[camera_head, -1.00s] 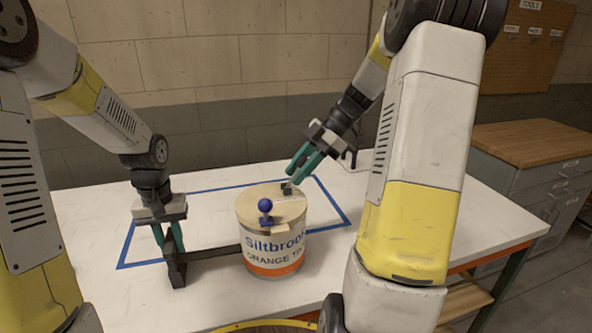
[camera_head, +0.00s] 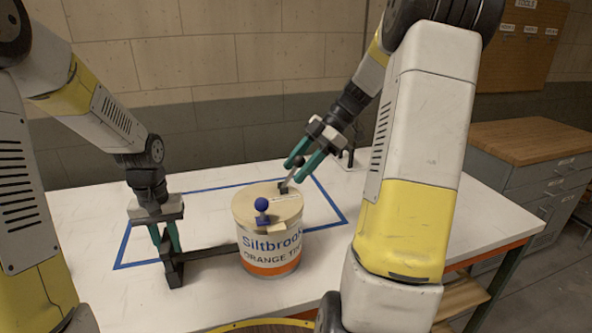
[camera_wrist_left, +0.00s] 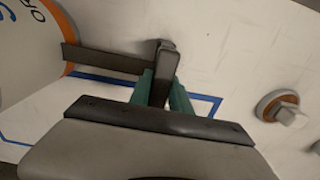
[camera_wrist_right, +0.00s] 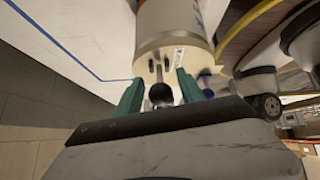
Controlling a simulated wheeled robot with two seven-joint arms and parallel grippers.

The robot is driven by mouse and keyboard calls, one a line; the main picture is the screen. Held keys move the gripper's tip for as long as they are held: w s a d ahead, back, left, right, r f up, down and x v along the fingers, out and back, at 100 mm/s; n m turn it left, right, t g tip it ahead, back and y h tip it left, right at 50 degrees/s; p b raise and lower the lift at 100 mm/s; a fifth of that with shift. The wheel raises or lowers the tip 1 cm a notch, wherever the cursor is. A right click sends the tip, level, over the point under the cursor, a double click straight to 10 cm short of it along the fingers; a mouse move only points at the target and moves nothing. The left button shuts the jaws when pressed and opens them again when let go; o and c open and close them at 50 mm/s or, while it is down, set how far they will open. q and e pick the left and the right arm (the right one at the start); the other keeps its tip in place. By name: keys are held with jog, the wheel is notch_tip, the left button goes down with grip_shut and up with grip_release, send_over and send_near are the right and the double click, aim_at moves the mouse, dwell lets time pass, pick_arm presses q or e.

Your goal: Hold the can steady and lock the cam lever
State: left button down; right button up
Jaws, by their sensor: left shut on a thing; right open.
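The can (camera_head: 270,245), white with an orange band and a pale lid, stands upright on the table. The cam lever (camera_head: 290,178) rises at a tilt from a small dark block at the lid's far edge. Its black ball knob (camera_wrist_right: 161,94) shows between my right fingers in the right wrist view. My right gripper (camera_head: 297,168) is open around the lever's upper part; I cannot tell whether it touches. My left gripper (camera_head: 166,250) is shut on the upright handle (camera_wrist_left: 160,72) of a dark bar (camera_head: 212,253), which reaches the can's left side.
A blue ball knob (camera_head: 261,204) stands on the lid's near edge. Blue tape (camera_head: 125,245) outlines an area on the white table (camera_head: 400,215). A dark stand (camera_head: 350,157) is behind the right gripper. A wooden-topped cabinet (camera_head: 530,150) stands at the right.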

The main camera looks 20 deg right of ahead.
jog(key=v, duration=1.1)
pick_arm(q)
jog(key=c, duration=1.1)
grip_release()
jog(key=shift+r, duration=0.1)
